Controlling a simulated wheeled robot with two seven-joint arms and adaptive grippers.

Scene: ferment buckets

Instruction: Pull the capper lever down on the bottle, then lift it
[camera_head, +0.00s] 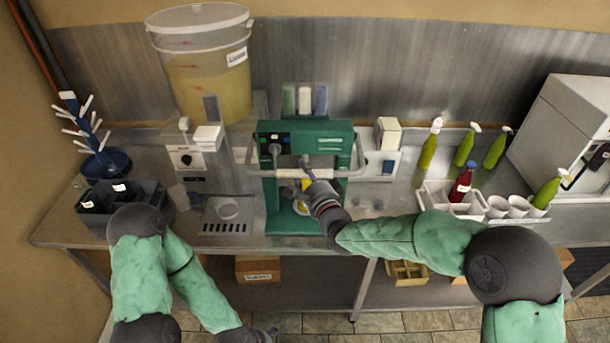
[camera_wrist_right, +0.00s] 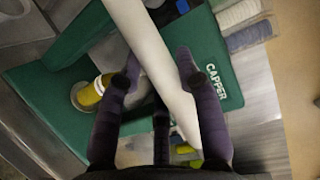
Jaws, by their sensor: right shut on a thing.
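The green capper (camera_head: 275,190) stands on the steel counter, and its label shows in the wrist view (camera_wrist_right: 215,80). My right gripper (camera_head: 309,171) is shut on the lever, whose pale bar (camera_wrist_right: 150,50) passes between the dark fingers. My left gripper (camera_head: 270,333) hangs low at the bottom edge, away from the capper; its jaws are too small to judge.
Left of the capper are a grey dispenser (camera_head: 195,160), a dark bin (camera_head: 95,205) and a blue drying rack (camera_head: 105,162). A large bucket (camera_head: 205,70) stands behind. On the right are green bottles (camera_head: 465,148), a white crate (camera_head: 432,196) with a red bottle (camera_head: 461,184), and cups (camera_head: 518,206).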

